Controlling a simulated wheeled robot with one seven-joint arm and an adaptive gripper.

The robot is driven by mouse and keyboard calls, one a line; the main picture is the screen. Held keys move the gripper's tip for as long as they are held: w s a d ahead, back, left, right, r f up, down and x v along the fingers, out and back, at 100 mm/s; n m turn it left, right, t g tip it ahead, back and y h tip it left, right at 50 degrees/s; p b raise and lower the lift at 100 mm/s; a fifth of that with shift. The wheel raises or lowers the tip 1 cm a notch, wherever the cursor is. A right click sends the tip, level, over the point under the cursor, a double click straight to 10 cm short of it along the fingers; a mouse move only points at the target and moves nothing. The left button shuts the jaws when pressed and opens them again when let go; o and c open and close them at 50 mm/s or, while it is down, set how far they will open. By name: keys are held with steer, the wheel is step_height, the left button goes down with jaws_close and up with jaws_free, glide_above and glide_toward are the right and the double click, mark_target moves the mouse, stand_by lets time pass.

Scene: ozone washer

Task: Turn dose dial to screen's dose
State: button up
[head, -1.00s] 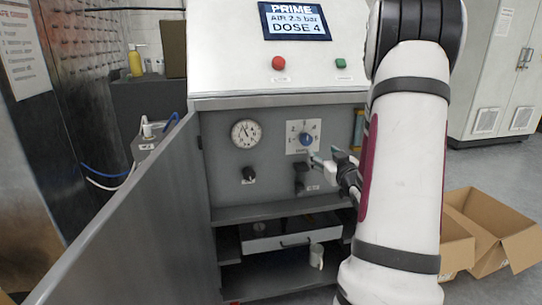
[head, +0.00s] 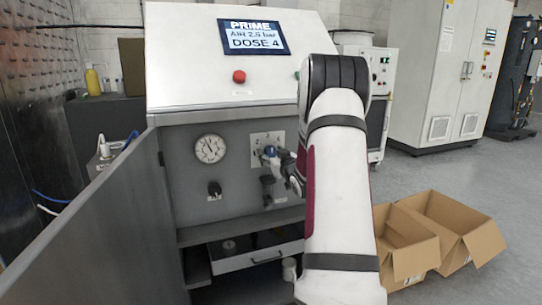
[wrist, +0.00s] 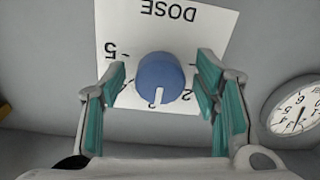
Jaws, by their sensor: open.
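The blue dose dial (wrist: 160,78) sits on a white scale plate (wrist: 205,28) marked DOSE, upside down in the wrist view. Its white pointer aims at the picture's bottom, towards a mark that looks like 3; nearby numerals are partly hidden. My gripper (wrist: 162,82) is open, with one teal-padded finger on each side of the dial and visible gaps between. In the head view, my gripper (head: 283,163) is at the plate (head: 258,138) and partly covers the dial. The screen (head: 254,37) reads PRIME, AIR 2.5 bar, DOSE 4.
A pressure gauge (head: 210,148) is left of the dial, with a black knob (head: 214,189) below it. A red button (head: 239,76) is under the screen. The open cabinet door (head: 105,230) stands at left. Cardboard boxes (head: 425,240) lie on the floor at right.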

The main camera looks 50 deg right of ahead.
steer(key=shift+w+d, duration=0.2)
steer(key=shift+w, duration=0.05)
steer(key=c, duration=1.1)
steer(key=shift+c, duration=0.2)
steer(key=shift+m, duration=0.3)
steer(key=m+p, duration=0.1)
steer(key=m, duration=0.3)
steer(key=shift+r, duration=0.1)
steer(key=shift+m+p, duration=1.05)
steer(key=shift+m, duration=1.55)
